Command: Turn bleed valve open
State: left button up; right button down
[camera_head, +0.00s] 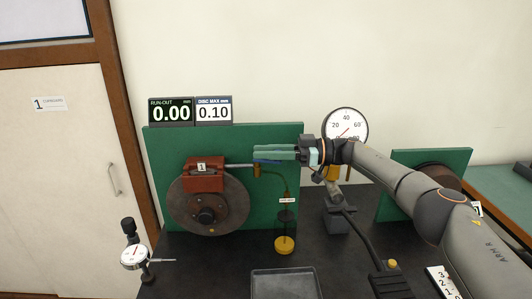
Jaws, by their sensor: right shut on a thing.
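The red caliper (205,173), labelled 1, sits over the top of a brown brake disc (180,208) in front of a green panel. A thin silver rod (238,165) runs right from the caliper to the small brass bleed valve (257,170). A thin blue piece (267,161), apparently the valve's lever, shows just under my right gripper's fingers. My right gripper (256,151) reaches in from the right with its pale green fingers level and shut at the valve. The fingers partly hide what they hold. My left gripper is not in view.
A dark tube drops from the valve to a bottle with a yellow base (284,245). A round gauge (346,127) stands behind my right arm. A grey tray (284,284) lies at the front. A dial indicator (134,256) stands at the left. Displays (191,111) read 0.00 and 0.10.

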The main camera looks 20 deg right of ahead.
jog(key=c, duration=0.7)
grip_release()
jog(key=shift+a, duration=0.15)
jog(key=shift+c, duration=0.2)
pick_arm(q)
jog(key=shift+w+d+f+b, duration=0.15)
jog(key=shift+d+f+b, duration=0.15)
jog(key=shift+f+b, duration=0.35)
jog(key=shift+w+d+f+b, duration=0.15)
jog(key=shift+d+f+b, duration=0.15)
jog(key=shift+b, duration=0.55)
pick_arm(e)
jog(key=v, duration=1.2)
jog(key=shift+d, duration=0.25)
jog(key=shift+s, duration=0.1)
